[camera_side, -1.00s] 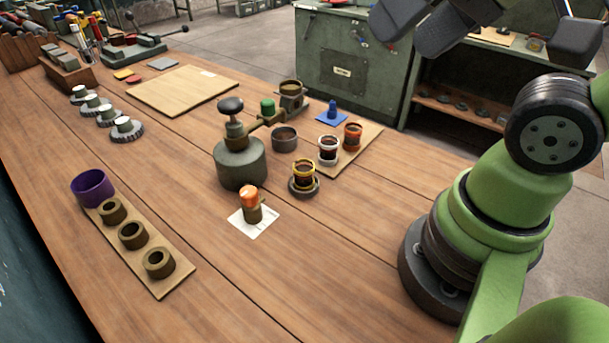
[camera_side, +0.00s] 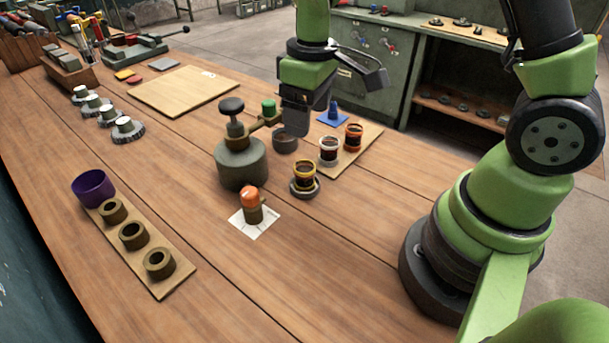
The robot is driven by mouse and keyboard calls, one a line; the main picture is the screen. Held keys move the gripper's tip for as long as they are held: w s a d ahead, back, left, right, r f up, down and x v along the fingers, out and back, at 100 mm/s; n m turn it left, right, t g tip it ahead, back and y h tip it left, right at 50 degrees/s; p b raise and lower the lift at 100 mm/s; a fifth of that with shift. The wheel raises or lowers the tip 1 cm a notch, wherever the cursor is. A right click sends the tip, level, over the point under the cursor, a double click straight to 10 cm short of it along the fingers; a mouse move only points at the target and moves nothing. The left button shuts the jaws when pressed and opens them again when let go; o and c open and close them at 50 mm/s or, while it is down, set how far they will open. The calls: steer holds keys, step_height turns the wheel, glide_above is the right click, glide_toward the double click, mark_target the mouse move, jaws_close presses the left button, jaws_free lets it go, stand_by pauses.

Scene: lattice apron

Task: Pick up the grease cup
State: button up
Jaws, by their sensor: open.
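No label tells me which item is the grease cup. Possible ones are a small dark grey cup (camera_side: 285,143) beside the grey pump-like pot (camera_side: 241,165), and three dark-filled cups with a yellow rim (camera_side: 305,174), a white rim (camera_side: 329,151) and an orange rim (camera_side: 353,137). A brass piece with an orange dome (camera_side: 251,203) stands on white paper. My gripper (camera_side: 296,128) points down, open, just above and behind the small grey cup in the picture. I see nothing held.
A board (camera_side: 185,278) with several brass rings and a purple cup (camera_side: 92,187) lies at front left. A flat wooden board (camera_side: 170,92) lies at the back.

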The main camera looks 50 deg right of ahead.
glide_above(305, 166)
steer(key=shift+n+g, duration=0.3)
step_height(305, 166, down, 7)
steer(key=shift+s+f, duration=0.1)
steer(key=shift+s, duration=0.05)
steer(key=shift+f, duration=2.7)
steer(key=shift+c, duration=0.4)
steer(key=c, duration=1)
steer(key=shift+c, duration=0.2)
steer(key=shift+r, duration=0.1)
